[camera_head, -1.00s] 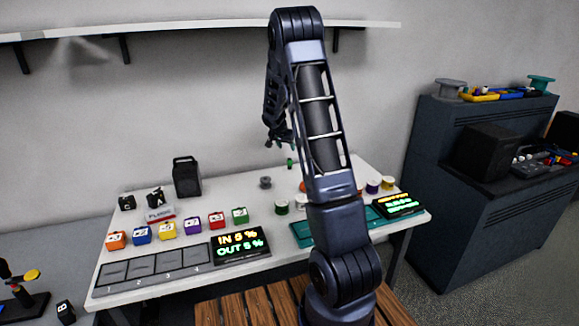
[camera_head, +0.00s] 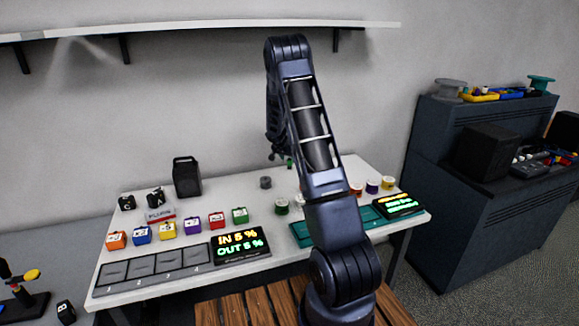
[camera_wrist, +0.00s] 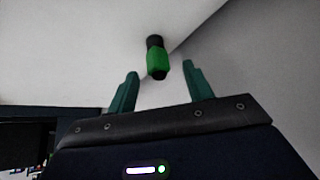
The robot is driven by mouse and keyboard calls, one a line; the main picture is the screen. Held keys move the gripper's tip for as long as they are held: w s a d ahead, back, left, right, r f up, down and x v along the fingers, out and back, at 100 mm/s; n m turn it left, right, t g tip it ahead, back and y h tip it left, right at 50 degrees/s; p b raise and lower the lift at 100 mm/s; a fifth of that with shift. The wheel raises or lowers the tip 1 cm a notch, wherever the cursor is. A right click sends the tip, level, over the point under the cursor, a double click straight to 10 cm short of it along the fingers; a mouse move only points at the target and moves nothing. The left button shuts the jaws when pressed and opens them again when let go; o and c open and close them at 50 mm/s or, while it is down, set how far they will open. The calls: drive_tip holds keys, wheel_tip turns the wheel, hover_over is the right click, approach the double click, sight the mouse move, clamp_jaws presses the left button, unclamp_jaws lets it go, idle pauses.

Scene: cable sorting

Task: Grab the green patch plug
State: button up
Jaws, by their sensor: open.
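The green patch plug (camera_wrist: 157,62) is a small green body with dark ends. In the wrist view it stands out against the pale tabletop, beyond and between the two green fingers. In the head view it is a small green spot (camera_head: 289,163) near the back of the table. My gripper (camera_wrist: 160,70) is open, with a fingertip on each side of the plug's line and nothing held. In the head view my gripper (camera_head: 273,156) is small and partly hidden by my arm, just left of the plug.
A grey spool (camera_head: 265,182) stands close to the plug. Coloured blocks (camera_head: 192,225), a lit display (camera_head: 240,244) and a black speaker-like box (camera_head: 187,176) are on the left of the table. Several spools (camera_head: 372,186) and a teal tray (camera_head: 301,236) are on the right.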

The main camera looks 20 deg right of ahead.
sight(289, 158)
drive_tip(key=x, duration=0.4)
drive_tip(key=shift+w+d+f, duration=0.15)
drive_tip(key=shift+d+f, duration=0.05)
drive_tip(key=shift+d, duration=0.1)
drive_tip(key=c, duration=1.1)
drive_tip(key=shift+r, duration=0.15)
